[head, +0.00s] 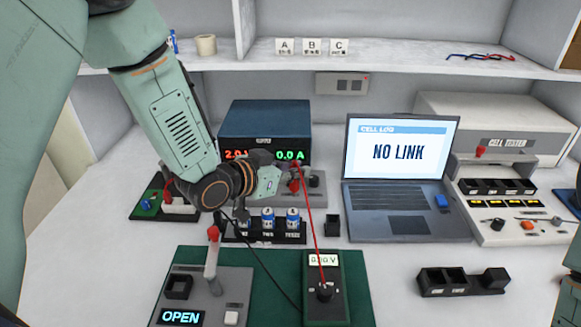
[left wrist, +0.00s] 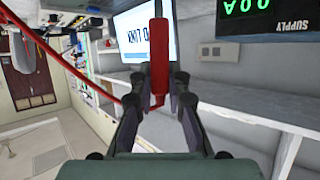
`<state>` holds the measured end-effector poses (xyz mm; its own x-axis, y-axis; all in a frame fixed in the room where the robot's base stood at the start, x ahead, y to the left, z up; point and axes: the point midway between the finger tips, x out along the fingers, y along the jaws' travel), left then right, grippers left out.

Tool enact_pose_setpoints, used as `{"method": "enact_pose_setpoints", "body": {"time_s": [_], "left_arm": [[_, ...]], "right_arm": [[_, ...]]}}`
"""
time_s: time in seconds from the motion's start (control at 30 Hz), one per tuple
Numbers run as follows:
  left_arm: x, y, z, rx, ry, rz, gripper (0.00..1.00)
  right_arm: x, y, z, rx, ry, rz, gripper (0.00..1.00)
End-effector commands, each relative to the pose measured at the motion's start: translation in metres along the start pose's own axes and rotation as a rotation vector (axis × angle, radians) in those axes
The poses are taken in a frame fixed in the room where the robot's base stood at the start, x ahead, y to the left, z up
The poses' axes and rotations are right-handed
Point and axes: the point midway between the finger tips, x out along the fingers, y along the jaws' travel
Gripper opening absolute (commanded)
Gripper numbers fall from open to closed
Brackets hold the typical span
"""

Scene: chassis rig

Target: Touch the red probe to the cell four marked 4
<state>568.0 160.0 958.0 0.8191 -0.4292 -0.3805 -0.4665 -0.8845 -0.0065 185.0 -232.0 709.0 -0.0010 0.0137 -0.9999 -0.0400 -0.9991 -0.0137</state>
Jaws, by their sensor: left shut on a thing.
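My left gripper (head: 284,182) is shut on the red probe (head: 295,180), above the cell rack. The left wrist view shows the red probe (left wrist: 159,50) between both fingers of the left gripper (left wrist: 160,88). A red lead (head: 308,225) runs from the probe to the black meter (head: 340,300), whose display (head: 323,260) seems to read zero volts. Blue-and-white cells (head: 268,218) stand upright in a black rack (head: 262,237). My arm partly covers the rack's left end. The cell numbers are too small to read surely, so I cannot tell which is cell four. My right gripper is out of view.
Behind stands a power supply (head: 262,118). A laptop (head: 403,190) reads NO LINK. A cell tester (head: 510,215) stands right. A switch box (head: 240,285) with a red-tipped lever and OPEN display is at front. A black holder (head: 447,281) lies right of the meter.

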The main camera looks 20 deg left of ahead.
Motion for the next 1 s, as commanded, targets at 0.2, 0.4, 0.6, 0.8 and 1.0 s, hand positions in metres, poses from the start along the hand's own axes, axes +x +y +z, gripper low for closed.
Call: {"method": "enact_pose_setpoints", "body": {"time_s": [0.2,0.4,0.6,0.8,1.0], "left_arm": [[0.001,0.003,-0.001,0.006,0.001,0.015,0.0],[0.002,0.004,-0.001,0.006,0.001,0.015,0.0],[0.003,0.004,0.001,0.006,0.001,0.016,0.0],[0.009,0.004,0.015,0.005,0.0,0.016,0.0],[0.015,0.004,0.031,0.005,0.0,0.016,0.0]], "right_arm": [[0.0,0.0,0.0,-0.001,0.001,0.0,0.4],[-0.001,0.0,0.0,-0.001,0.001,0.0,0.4],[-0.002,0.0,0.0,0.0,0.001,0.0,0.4],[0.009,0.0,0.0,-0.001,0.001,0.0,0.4],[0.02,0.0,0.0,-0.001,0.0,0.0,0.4]]}}
